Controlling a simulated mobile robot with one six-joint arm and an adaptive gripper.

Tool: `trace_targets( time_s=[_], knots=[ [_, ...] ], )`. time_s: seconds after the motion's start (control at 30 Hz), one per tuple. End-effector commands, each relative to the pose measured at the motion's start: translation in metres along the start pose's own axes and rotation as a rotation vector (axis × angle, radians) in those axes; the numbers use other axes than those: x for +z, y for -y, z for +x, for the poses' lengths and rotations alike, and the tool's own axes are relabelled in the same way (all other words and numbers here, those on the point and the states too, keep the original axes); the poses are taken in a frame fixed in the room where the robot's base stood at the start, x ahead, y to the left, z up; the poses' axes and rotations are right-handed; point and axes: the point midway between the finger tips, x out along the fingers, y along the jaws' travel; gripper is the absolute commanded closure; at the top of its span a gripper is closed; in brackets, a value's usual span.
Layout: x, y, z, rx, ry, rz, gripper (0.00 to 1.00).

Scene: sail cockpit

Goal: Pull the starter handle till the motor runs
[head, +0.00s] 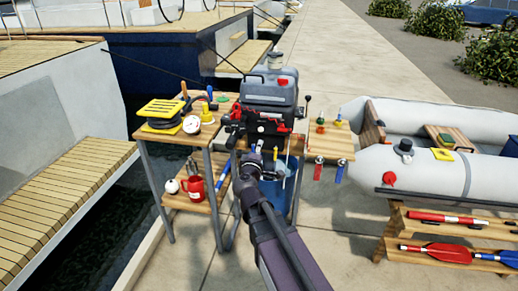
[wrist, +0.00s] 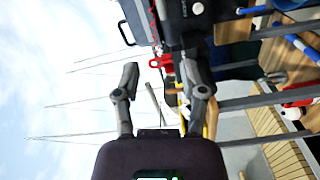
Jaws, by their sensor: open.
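The grey outboard motor (head: 268,92) stands at the end of the wooden bench, with red and black fittings on its front face. I cannot tell for sure which fitting is the starter handle. My gripper (head: 262,160) is in front of and below the motor's front face in the head view. In the wrist view my gripper (wrist: 160,68) has its two fingers wide apart, with nothing held between them. The motor (wrist: 186,20) fills the top of the wrist view, and a red fitting (wrist: 161,62) shows beyond the fingertips.
A side table (head: 220,142) left of the motor bears a yellow item (head: 163,108) and a white dial (head: 191,124). A red can (head: 194,187) stands on its lower shelf. A grey dinghy (head: 425,165) lies right. Water is left; open pavement (head: 340,60) lies behind.

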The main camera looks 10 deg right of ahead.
Motion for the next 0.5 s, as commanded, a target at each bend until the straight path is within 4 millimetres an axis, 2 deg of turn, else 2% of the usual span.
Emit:
trace_targets(
  time_s=[0.3, 0.5],
  knots=[
    [0.003, 0.001, 0.001, -0.004, 0.009, 0.007, 0.46],
    [0.026, 0.006, 0.001, -0.039, 0.089, 0.069, 0.46]
  ],
)
